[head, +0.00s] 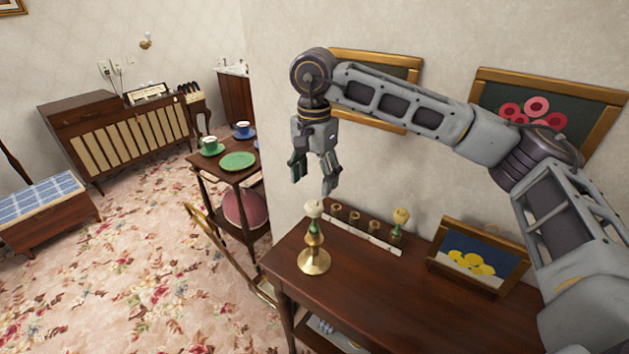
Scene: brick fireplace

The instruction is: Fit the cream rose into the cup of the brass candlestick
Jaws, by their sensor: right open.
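The cream rose (313,208) stands upright, its short green stem going down into the top of the brass candlestick (314,262). The candlestick stands on its round base near the left end of the dark wooden table (400,300). My right gripper (313,182) is open and empty, pointing down just above the rose, with its fingers apart and clear of the bloom. How deep the stem sits in the cup is too small to tell. My left gripper is not in view.
A pale rack (362,236) with several brown cups lies behind the candlestick; a yellowish rose (401,216) stands at its right end. A framed lemon picture (478,258) stands to the right. A side table with a green plate (238,161) is at left. The table's front is clear.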

